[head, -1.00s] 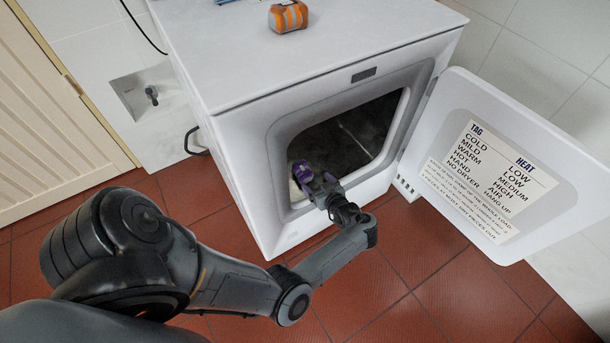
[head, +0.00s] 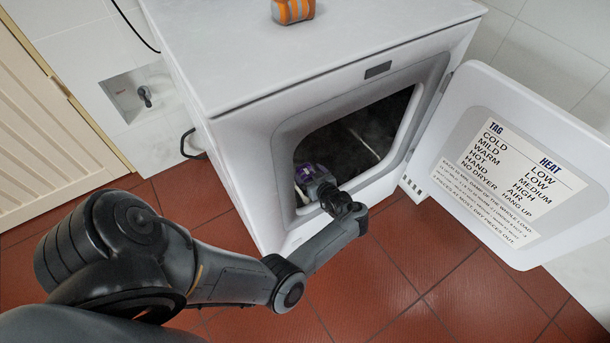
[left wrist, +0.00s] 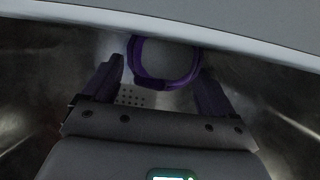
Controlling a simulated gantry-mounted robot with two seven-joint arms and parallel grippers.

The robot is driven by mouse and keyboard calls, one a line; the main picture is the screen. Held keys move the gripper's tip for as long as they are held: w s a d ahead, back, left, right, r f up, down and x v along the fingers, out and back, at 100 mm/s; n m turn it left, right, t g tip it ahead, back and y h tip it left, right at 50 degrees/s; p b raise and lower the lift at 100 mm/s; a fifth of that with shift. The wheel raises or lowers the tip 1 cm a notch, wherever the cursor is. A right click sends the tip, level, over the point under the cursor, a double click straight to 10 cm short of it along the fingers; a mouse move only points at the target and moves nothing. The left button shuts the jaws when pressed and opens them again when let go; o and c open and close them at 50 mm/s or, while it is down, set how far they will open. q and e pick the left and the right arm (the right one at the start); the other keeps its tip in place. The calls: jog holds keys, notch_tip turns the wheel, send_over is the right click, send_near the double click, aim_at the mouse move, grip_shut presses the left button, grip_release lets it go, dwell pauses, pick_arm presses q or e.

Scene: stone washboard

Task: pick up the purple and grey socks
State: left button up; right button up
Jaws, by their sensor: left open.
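The purple and grey socks (head: 303,172) are at the lower left of the dryer's opening, partly hidden by my gripper. In the left wrist view they show as a purple band around a grey middle (left wrist: 166,80). My left gripper (head: 310,176) is inside the opening, right at the socks. In the left wrist view its two fingers (left wrist: 161,68) are apart, one on each side of the socks; I cannot tell whether they touch them. My right gripper is not in view.
The white dryer (head: 250,75) stands on red floor tiles, its door (head: 510,165) swung open to the right. The rim of the opening is close around my left gripper. An orange striped item (head: 292,10) lies on top. The dark drum (head: 365,135) looks mostly empty.

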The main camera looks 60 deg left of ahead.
pick_arm(q)
jog(key=shift+a+f, duration=0.1)
jog(key=shift+a, duration=0.8)
jog(key=shift+d+f, duration=0.1)
jog(key=shift+d, duration=0.25)
jog(key=shift+a, duration=0.15)
jog(key=c, duration=1)
jog(key=shift+c, duration=0.3)
